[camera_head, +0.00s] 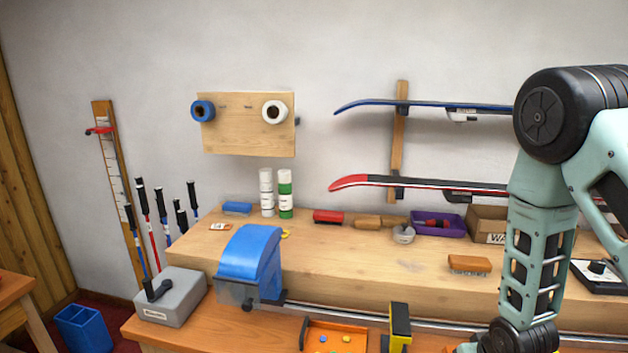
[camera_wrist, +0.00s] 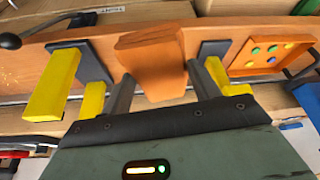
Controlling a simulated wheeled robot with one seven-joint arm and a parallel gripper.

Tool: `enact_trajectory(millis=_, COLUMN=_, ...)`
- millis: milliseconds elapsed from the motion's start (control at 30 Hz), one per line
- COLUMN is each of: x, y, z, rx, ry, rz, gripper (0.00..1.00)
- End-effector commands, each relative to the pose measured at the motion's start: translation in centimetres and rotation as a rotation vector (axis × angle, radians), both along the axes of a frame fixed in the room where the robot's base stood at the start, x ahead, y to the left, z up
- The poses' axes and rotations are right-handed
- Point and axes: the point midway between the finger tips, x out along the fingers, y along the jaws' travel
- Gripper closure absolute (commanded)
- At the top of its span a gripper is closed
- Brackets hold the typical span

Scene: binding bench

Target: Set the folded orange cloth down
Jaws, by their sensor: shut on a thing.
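The folded orange cloth (camera_wrist: 152,58) shows in the wrist view between the two dark fingers of my gripper (camera_wrist: 160,88). My gripper is shut on it. The cloth hangs past the fingertips over the orange-brown bench surface (camera_wrist: 25,65); whether it touches the surface I cannot tell.
Yellow-and-black blocks (camera_head: 400,325) stand on the bench front; several yellow parts (camera_wrist: 52,85) flank my fingers. An orange tray with coloured pieces (camera_head: 335,338) lies nearby. A blue-covered machine (camera_head: 252,262) and a grey box (camera_head: 170,297) stand left. A brown brush (camera_head: 469,264) lies behind.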

Motion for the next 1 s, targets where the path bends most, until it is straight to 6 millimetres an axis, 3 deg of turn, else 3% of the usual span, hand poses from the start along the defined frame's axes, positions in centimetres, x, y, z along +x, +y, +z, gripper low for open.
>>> enact_trajectory(millis=133, x=-0.8, y=0.2, z=-0.4, rx=0.0, ry=0.0, rz=0.013, gripper=0.65)
enact_trajectory(millis=500, x=-0.8, y=0.2, z=-5.1, rx=0.0, ry=-0.002, rz=0.016, gripper=0.65)
enact_trajectory(millis=1000, x=-0.8, y=0.1, z=-4.8, rx=0.002, ry=-0.001, rz=0.012, gripper=0.65)
